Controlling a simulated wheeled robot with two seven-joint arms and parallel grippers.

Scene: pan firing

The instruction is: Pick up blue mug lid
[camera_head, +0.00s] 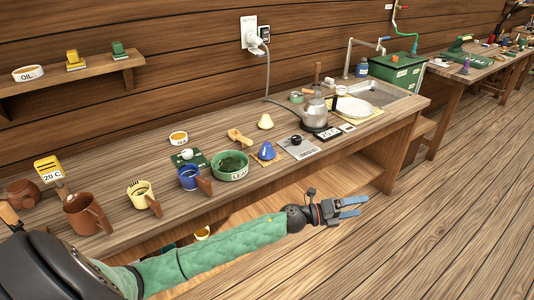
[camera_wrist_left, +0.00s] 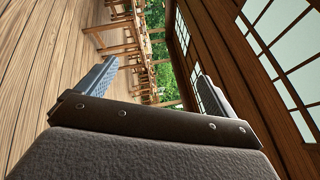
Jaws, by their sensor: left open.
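A blue cone-shaped piece (camera_head: 267,152), which looks like the blue mug lid, sits on a small tan mat on the workbench, right of the green leaf bowl. The blue mug (camera_head: 188,178) stands left of that bowl, with a brown handle. My left gripper (camera_head: 361,206) is in front of the bench, over the floor, to the right of and nearer than the lid. It is open and empty, with blue fingers apart. The left wrist view shows its two fingers (camera_wrist_left: 155,66) spread with nothing between them; the lid is not in that view. My right gripper is not in view.
A green leaf bowl (camera_head: 231,165), yellow mug (camera_head: 143,194) and brown mug (camera_head: 86,213) stand along the bench (camera_head: 340,152). Floor right of the bench is clear.

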